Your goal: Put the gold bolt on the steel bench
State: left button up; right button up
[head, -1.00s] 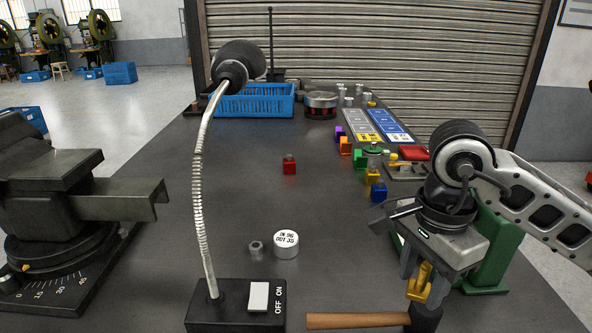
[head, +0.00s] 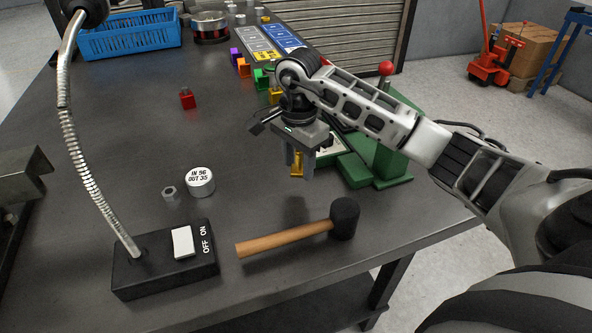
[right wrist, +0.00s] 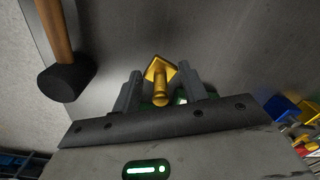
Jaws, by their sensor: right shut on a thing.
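The gold bolt (head: 296,164) is held between the fingers of my right gripper (head: 299,168), which is shut on it. In the right wrist view the bolt (right wrist: 160,86) shows its square yellow end and shank between the two grey fingers (right wrist: 159,90). The steel bench (head: 110,130) is the wide dark top under everything. The gripper points down over the bench's right part, with a dark shadow on the top below it. The bolt looks held above the surface; the exact gap is hard to tell. My left gripper is not in view.
A wooden-handled mallet (head: 290,238) lies in front of the gripper. A green machine (head: 385,150) stands right of it. A white round weight (head: 200,181), a nut (head: 169,193) and a lamp switch box (head: 165,260) are left. Clear bench lies around the red block (head: 187,99).

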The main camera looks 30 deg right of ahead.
aim_at(296, 185)
jog(key=shift+w+d+f, duration=0.1)
jog(key=shift+w+f, duration=0.4)
jog(key=shift+f, duration=0.05)
jog(key=shift+w+f+p, duration=0.15)
jog(key=shift+f+p, duration=0.15)
jog(key=shift+f, duration=1.4)
jog(key=shift+f, duration=0.1)
jog(key=shift+f, duration=0.15)
jog(key=o, duration=1.1)
notch_tip(296, 185, up, 13)
jog(key=shift+f+b, duration=0.2)
jog(key=shift+b, duration=0.15)
jog(key=shift+f, duration=0.1)
